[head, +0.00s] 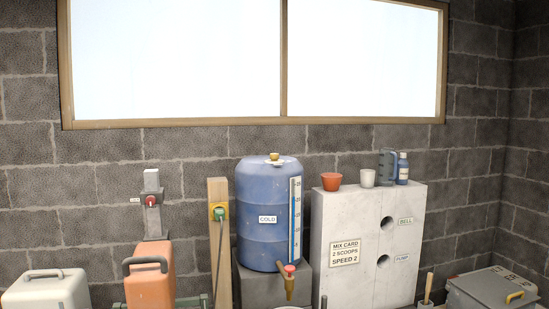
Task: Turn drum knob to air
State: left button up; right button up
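A blue drum (262,235) labelled "COLD" stands on a grey block (250,285) in the middle of the head view. A small brass-coloured knob (274,156) sits on top of it, over a pale plate (280,162); its setting is too small to read. A clear level gauge (295,218) with marks runs up the drum's right front. A tap (289,275) with a red top sticks out low at the front. Neither of my grippers is in view.
A wooden post with a green-and-yellow fitting (219,213) stands left of the drum. Further left are an orange canister (151,280) and a white one (45,291). A pale block (345,215) bearing cups and bottles stands close on the right. Space above the drum is clear.

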aim_at(273, 157)
jog(key=i+l+z, duration=0.55)
jog(key=i, duration=0.3)
jog(key=i+l+z, duration=0.1)
jog(key=i+z, duration=0.2)
jog(key=i, duration=0.1)
